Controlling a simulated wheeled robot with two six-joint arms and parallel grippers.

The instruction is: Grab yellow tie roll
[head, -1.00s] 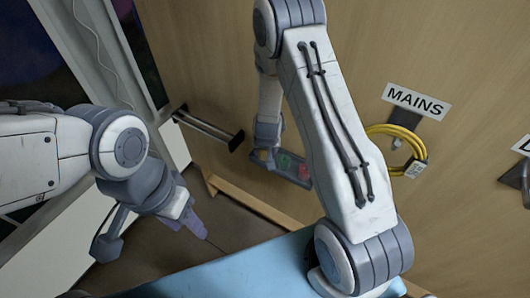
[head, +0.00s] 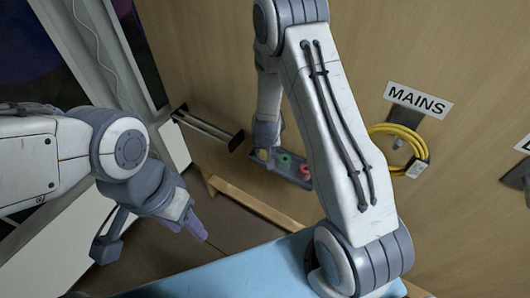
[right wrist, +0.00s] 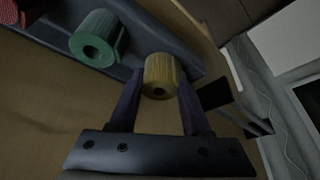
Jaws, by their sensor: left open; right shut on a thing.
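The yellow tie roll (right wrist: 160,76) sits between the two fingers of my right gripper (right wrist: 158,90) in the right wrist view, and the gripper is shut on it. The roll is at the end of a dark shelf tray (right wrist: 193,60). I cannot tell whether it still touches the tray. My left gripper (head: 195,222) is open and empty at the lower left, far from the roll.
A green roll (right wrist: 96,38) stands on the tray beside the yellow one, with a red roll (right wrist: 10,10) beyond it. Yellow cable (head: 395,148) hangs under the MAINS sign (head: 417,100). A rail bracket (head: 208,130) juts from the wall left of the tray.

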